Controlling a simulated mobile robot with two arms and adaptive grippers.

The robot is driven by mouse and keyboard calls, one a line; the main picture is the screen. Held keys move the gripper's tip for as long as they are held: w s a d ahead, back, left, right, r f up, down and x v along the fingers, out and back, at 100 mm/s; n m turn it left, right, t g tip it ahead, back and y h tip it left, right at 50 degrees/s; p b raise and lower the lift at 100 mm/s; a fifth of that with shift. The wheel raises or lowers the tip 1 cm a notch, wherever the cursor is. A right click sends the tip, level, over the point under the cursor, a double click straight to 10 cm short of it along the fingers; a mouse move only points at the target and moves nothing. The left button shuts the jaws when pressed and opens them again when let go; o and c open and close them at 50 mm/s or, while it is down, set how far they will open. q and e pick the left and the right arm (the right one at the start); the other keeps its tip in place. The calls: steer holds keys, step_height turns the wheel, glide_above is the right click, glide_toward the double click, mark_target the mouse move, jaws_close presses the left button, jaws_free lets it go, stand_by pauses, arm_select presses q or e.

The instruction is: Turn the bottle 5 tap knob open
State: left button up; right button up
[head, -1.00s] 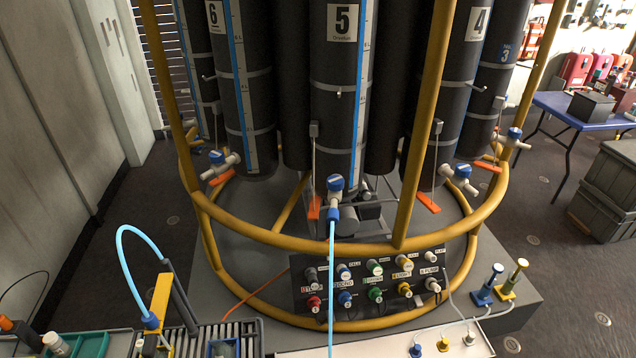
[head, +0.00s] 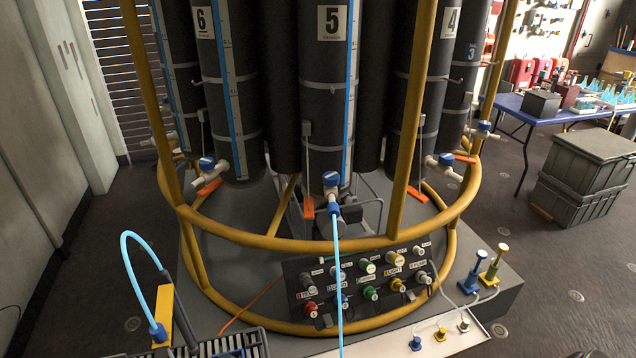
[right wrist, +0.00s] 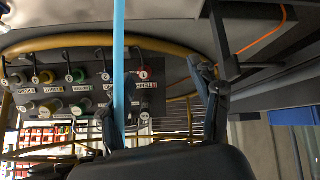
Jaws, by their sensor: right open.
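Bottle 5 (head: 322,110) is a tall black cylinder with a white "5" label, at the centre of the head view. Its tap knob (head: 330,179) is small and blue, low on the bottle's front. A light blue hose (head: 337,270) runs down from the tap's blue fitting (head: 333,209). My right gripper (right wrist: 160,105) is open in the right wrist view, with the hose (right wrist: 119,50) crossing near its left finger. The tap knob cannot be made out there. The right gripper does not show in the head view. My left gripper is not in view.
A yellow tubular frame (head: 290,242) rings the bottles. A panel (head: 360,292) of coloured knobs sits below; it also shows upside down in the right wrist view (right wrist: 75,85). Blue and yellow plungers (head: 493,265) stand right. Grey crates (head: 580,180) stand farther right.

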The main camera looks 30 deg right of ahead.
steer(key=w+d+r+m+t+h+b, duration=0.1)
steer(key=w+d+r+t+b, duration=0.15)
steer(key=w+r, duration=0.8)
steer(key=m+t+h+b, duration=0.3)
steer(key=m+t+h, duration=0.2)
steer(key=t, duration=0.1)
glide_toward(332, 180)
steer(key=p+x, duration=0.1)
steer(key=x, duration=1.1)
steer(key=shift+w+d, duration=0.15)
steer(key=shift+c, duration=0.4)
steer(key=c, duration=1.1)
